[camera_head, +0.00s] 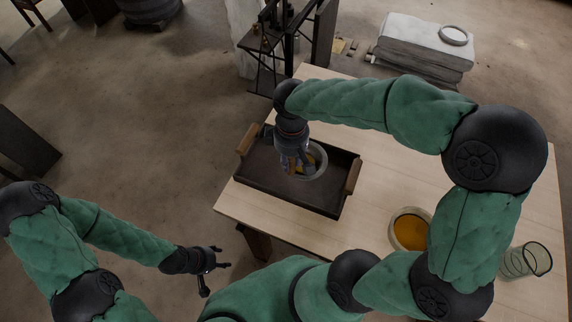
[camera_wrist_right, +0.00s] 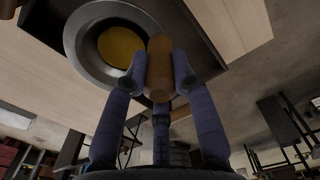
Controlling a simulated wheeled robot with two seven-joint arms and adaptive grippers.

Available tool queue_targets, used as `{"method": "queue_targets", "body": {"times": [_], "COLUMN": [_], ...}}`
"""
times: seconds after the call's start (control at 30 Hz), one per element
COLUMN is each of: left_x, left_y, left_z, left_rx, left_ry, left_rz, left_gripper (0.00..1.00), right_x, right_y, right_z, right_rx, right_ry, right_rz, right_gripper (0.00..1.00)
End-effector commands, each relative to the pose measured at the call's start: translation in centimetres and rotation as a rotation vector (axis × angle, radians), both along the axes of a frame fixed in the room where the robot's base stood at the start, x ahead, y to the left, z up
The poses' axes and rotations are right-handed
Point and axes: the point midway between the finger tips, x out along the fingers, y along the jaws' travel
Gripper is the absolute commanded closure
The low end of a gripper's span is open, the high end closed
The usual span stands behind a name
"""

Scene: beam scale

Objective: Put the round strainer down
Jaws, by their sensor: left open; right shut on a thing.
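The round strainer, a grey-rimmed round piece with a yellow middle (camera_head: 322,162), is over the dark tray with wooden handles (camera_head: 335,204). I cannot tell whether it touches the tray floor. In the right wrist view its wide grey rim (camera_wrist_right: 84,60) shows beside a brown wooden handle (camera_wrist_right: 160,70) between my fingers. My right gripper (camera_head: 298,166) points down over the tray and is shut on that handle; it partly hides the strainer in the head view. My left gripper (camera_head: 215,272) is open and empty, off the table's left side.
A pale bowl with orange contents (camera_head: 410,232) and a clear glass (camera_head: 527,261) stand on the right of the wooden table (camera_head: 380,165). The table between tray and bowl is clear. A dark metal stand (camera_head: 290,40) is behind on the floor.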

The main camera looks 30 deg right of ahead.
Motion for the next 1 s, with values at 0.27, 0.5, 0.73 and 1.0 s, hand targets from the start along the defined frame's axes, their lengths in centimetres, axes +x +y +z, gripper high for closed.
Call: {"method": "queue_targets", "body": {"times": [0.27, 0.5, 0.73, 1.0], "left_x": [0.0, 0.0, 0.0, 0.0], "left_y": [0.0, 0.0, 0.0, 0.0], "left_z": [-1.4, -2.0, -3.0, -2.9], "left_rx": [0.0, 0.0, 0.0, 0.0], "left_ry": [0.0, 0.0, 0.0, 0.0], "left_rz": [0.0, 0.0, 0.0, 0.0], "left_gripper": [0.46, 0.46, 0.46, 0.46], "right_x": [2.5, 3.6, 3.5, 3.5], "right_y": [-0.2, -0.3, -0.3, -0.3], "right_z": [-3.1, -4.6, -7.3, -7.2], "right_rx": [-0.001, -0.001, 0.0, 0.0], "right_ry": [-0.001, -0.001, -0.001, -0.002], "right_rz": [0.0, 0.001, -0.001, 0.0], "right_gripper": [1.0, 1.0, 1.0, 1.0]}}
